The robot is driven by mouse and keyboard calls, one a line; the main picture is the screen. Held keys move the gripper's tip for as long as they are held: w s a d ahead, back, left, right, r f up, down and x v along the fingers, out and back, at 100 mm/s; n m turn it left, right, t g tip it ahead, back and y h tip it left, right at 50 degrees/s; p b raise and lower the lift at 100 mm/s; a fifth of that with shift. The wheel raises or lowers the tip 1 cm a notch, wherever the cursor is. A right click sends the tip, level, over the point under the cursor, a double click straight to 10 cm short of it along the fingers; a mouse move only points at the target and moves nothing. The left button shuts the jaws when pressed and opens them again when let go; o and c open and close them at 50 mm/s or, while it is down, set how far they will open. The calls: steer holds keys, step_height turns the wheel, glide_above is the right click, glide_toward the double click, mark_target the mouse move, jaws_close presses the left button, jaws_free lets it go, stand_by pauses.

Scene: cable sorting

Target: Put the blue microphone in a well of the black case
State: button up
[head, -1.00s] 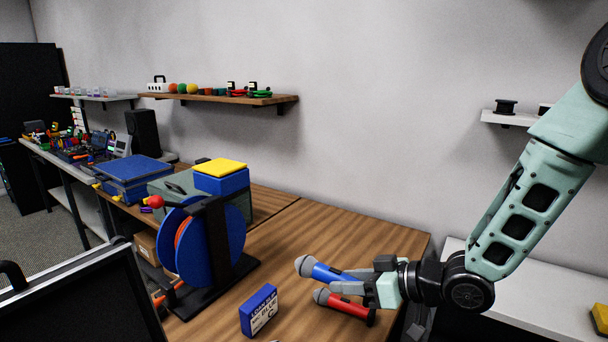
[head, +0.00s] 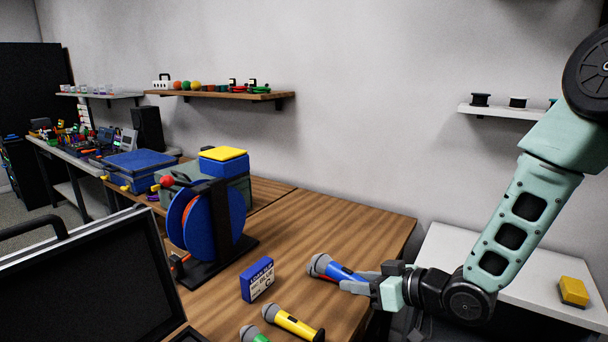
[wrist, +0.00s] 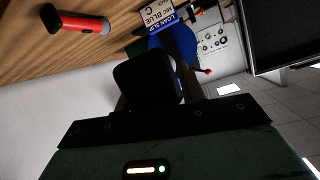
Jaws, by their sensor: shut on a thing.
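The blue microphone (head: 345,273) has a grey head pointing left and lies between the fingers of my gripper (head: 367,282), which is shut on it. It hangs over the right part of the wooden table; its exact height is hard to tell. In the wrist view a dark block fills the middle between my fingers, and little of the blue microphone can be told there. The black case (head: 85,272) stands at the lower left with its lid raised. Its wells are out of the head view.
A yellow microphone (head: 294,322) and a green one (head: 261,338) lie at the front. A red microphone (wrist: 85,22) lies on the table. A blue loan-slip box (head: 257,280) and a blue cable reel (head: 205,222) stand between my gripper and the case.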

steer(key=w+d+f+m+t+h+b, duration=0.1)
steer(key=d+f+m+t+h+b, duration=0.4)
steer(key=d+f+m+h, duration=0.5)
steer(key=d+f, duration=0.9)
steer(key=d, duration=0.2)
steer(key=shift+w+h, duration=0.3)
steer(key=shift+w, duration=0.1)
steer(key=shift+d, duration=0.1)
